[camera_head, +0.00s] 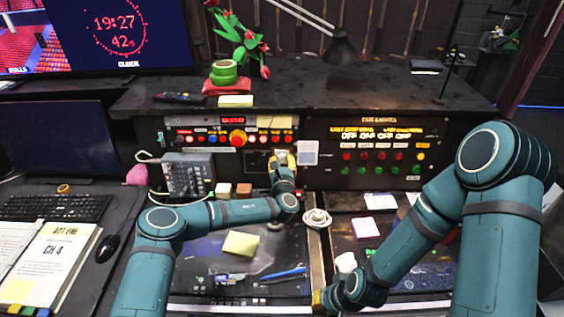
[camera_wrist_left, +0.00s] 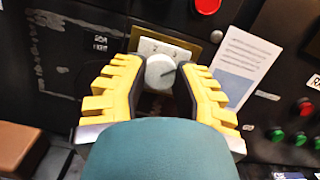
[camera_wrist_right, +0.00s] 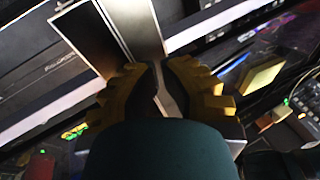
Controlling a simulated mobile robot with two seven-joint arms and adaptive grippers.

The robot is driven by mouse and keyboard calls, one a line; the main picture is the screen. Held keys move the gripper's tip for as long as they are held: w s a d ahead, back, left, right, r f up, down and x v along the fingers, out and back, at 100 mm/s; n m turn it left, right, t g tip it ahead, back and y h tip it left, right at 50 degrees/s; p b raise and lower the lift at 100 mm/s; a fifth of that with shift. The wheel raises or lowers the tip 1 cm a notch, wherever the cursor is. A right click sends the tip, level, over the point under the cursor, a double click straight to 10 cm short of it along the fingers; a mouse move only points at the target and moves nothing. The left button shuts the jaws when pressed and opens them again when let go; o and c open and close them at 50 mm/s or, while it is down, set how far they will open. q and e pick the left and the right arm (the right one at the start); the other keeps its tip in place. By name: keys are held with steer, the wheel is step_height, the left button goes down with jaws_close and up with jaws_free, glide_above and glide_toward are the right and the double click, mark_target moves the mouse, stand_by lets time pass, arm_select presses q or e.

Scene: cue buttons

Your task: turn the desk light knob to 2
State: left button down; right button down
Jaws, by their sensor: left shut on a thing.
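The desk light knob (camera_wrist_left: 160,73) is a round, pale grey knob with a dark pointer line that slants toward the upper right in the left wrist view. It sits on a small cream plate (camera_wrist_left: 145,46) with a brass-coloured edge. The plate's numbers are too small and partly covered to read surely. My left gripper (camera_wrist_left: 163,82) is shut on the knob, one yellow finger on each side. In the head view, my left gripper (camera_head: 283,160) is at the black front panel. My right gripper (camera_wrist_right: 161,68) is low over the desk, away from the knob; its fingers are close together.
Red buttons (camera_head: 237,138) lie above and left of the knob. A white paper card (camera_head: 308,153) is on its right, then a cue-light panel (camera_head: 378,150). A grey box (camera_head: 188,175) with controls stands left of my left gripper. A yellow pad (camera_head: 241,244) lies on the desk.

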arm_select(q)
steer(key=n+y, duration=0.1)
steer(key=n, duration=0.3)
steer(key=n+y, duration=0.1)
steer(key=n, duration=0.3)
steer(key=shift+r+n+g, duration=0.15)
steer(key=shift+n+g, duration=0.15)
steer(key=shift+g, duration=0.1)
steer(key=n, duration=0.4)
steer(key=shift+g+y, duration=0.4)
steer(key=shift+n+g, duration=0.3)
steer(key=shift+n, duration=1.6)
steer(key=c, duration=0.6)
jaws_free()
steer(key=shift+a, duration=0.1)
